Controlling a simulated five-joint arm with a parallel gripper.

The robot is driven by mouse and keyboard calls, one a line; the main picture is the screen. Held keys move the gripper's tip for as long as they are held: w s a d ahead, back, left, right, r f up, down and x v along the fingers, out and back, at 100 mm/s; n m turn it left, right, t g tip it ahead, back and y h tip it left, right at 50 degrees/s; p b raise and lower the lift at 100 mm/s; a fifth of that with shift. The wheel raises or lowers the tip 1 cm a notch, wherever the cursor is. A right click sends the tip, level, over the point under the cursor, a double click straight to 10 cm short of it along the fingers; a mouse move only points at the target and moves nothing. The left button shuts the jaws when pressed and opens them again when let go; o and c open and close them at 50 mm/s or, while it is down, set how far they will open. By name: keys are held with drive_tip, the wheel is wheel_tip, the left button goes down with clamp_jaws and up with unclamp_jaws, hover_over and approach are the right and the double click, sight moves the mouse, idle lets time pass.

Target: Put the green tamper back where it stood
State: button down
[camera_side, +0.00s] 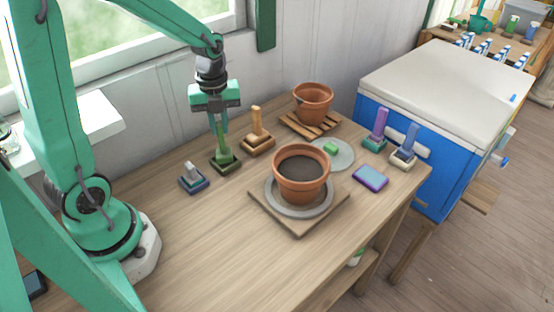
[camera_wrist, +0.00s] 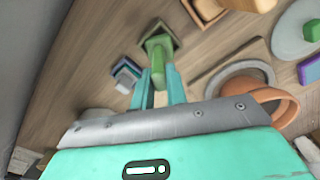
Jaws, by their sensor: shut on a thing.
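The green tamper (camera_side: 221,149) is upright, with a green handle and a square, dark olive base. It is at the back left of the wooden table, between a small grey-and-blue tamper and an orange tamper. My gripper (camera_side: 219,127) is above it, shut on its handle. In the wrist view the handle (camera_wrist: 158,73) is between the teal fingers (camera_wrist: 159,92), with the square base beyond. The base is at or very near the table top; I cannot tell whether it touches.
The grey-and-blue tamper (camera_side: 193,177) and orange tamper (camera_side: 257,142) stand close by. A soil-filled pot (camera_side: 301,180) sits on a grey saucer and board. The front table is clear.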

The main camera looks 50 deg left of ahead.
drive_tip(key=shift+r, duration=0.2)
drive_tip(key=shift+r, duration=1.75)
drive_tip(key=shift+f, duration=0.2)
drive_tip(key=shift+f, duration=1.1)
drive_tip(key=shift+f, duration=0.75)
idle(0.7)
drive_tip(key=shift+r, duration=0.2)
drive_tip(key=shift+r, duration=1.8)
